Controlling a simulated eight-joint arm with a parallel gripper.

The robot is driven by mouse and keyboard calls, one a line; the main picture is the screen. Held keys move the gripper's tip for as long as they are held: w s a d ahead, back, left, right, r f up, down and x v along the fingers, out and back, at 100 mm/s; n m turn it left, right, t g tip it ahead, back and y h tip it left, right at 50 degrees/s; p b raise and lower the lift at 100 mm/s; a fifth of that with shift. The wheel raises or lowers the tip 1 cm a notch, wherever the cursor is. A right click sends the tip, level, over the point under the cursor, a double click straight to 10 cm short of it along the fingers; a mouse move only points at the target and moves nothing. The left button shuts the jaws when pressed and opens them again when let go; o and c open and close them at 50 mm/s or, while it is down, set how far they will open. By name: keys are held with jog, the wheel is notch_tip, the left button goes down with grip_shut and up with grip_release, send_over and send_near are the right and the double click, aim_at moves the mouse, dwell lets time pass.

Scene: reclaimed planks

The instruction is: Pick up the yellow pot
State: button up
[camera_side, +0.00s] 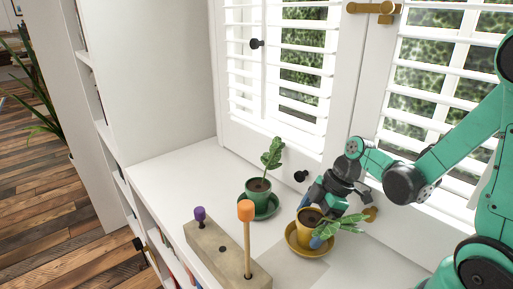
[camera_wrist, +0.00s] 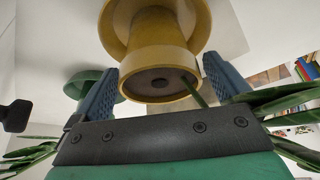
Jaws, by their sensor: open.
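The yellow pot (camera_side: 304,231) holds a leafy plant and stands upright on a yellow saucer (camera_side: 291,240) on the white ledge. My gripper (camera_side: 311,221) is down at the pot, with its blue fingers apart on either side. In the wrist view, the pot's rim and soil (camera_wrist: 158,62) lie between the two open fingers (camera_wrist: 160,72). The left finger is close to the pot's side; whether either finger touches it I cannot tell. The plant's leaves spread to the right in the side view and partly hide the pot and gripper.
A green pot (camera_side: 258,195) with a plant stands on a green saucer to the left. A wooden block (camera_side: 215,250) with an orange-topped peg (camera_side: 246,212) and a purple knob (camera_side: 200,215) is at the front left. Shuttered windows (camera_side: 290,70) rise behind. The ledge's back left is clear.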

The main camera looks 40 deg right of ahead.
grip_shut()
jog(key=shift+r, duration=0.15)
notch_tip(320, 180, up, 13)
dwell(1.3)
jog(key=shift+f, duration=0.2)
